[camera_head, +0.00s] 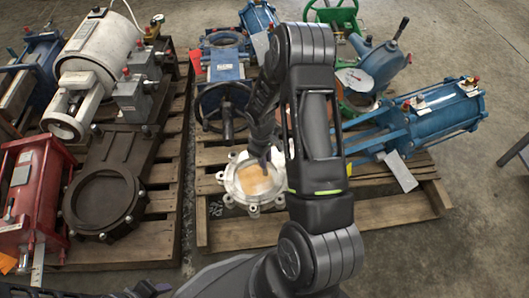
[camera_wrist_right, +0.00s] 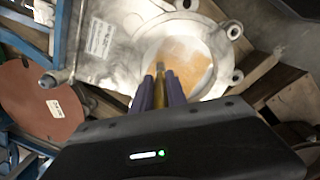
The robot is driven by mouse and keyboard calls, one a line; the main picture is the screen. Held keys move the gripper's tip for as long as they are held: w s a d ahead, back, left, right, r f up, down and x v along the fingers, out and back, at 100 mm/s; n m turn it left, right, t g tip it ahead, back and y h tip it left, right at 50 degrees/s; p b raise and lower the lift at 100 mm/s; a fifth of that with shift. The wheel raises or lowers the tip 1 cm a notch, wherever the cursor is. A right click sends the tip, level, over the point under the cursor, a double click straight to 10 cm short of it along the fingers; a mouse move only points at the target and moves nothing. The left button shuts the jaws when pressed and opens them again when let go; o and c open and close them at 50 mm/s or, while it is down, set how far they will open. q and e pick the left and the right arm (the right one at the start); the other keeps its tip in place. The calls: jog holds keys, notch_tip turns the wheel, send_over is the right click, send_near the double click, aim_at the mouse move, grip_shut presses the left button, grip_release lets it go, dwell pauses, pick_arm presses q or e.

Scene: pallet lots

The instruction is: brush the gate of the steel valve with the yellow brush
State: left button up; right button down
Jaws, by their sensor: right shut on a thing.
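The steel valve (camera_wrist_right: 118,45) lies on the pallet, its round bolted ring (camera_head: 232,188) facing up. Inside the ring is the gate (camera_wrist_right: 192,68), partly orange-tan and partly pale grey. My right gripper (camera_wrist_right: 160,84) is shut on the yellow brush (camera_wrist_right: 161,92), which sits between its purple fingers and points at the gate. The brush tip is at the gate's near edge; I cannot tell whether it touches. In the head view my right gripper (camera_head: 265,162) is over the gate, and the brush is hard to make out. A dark piece of my left gripper (camera_head: 150,289) shows at the bottom edge.
A blue valve with a handwheel (camera_head: 226,108) stands just behind. A blue cylinder valve (camera_head: 440,110) lies to the right. A dark ring valve (camera_head: 104,200) and a red unit (camera_head: 30,200) are on the left pallet. Bare pallet slats (camera_head: 390,208) lie at front right.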

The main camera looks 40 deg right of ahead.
jog(key=shift+s+a, duration=0.15)
jog(key=shift+s, duration=0.15)
jog(key=s+a, duration=0.2)
jog(key=s, duration=0.1)
jog(key=shift+a, duration=0.2)
dwell(0.4)
jog(key=shift+s+d+p, duration=0.25)
jog(key=shift+d+p, duration=0.05)
jog(key=shift+d, duration=0.7)
jog(key=shift+w+a, duration=0.25)
jog(key=shift+a, duration=0.75)
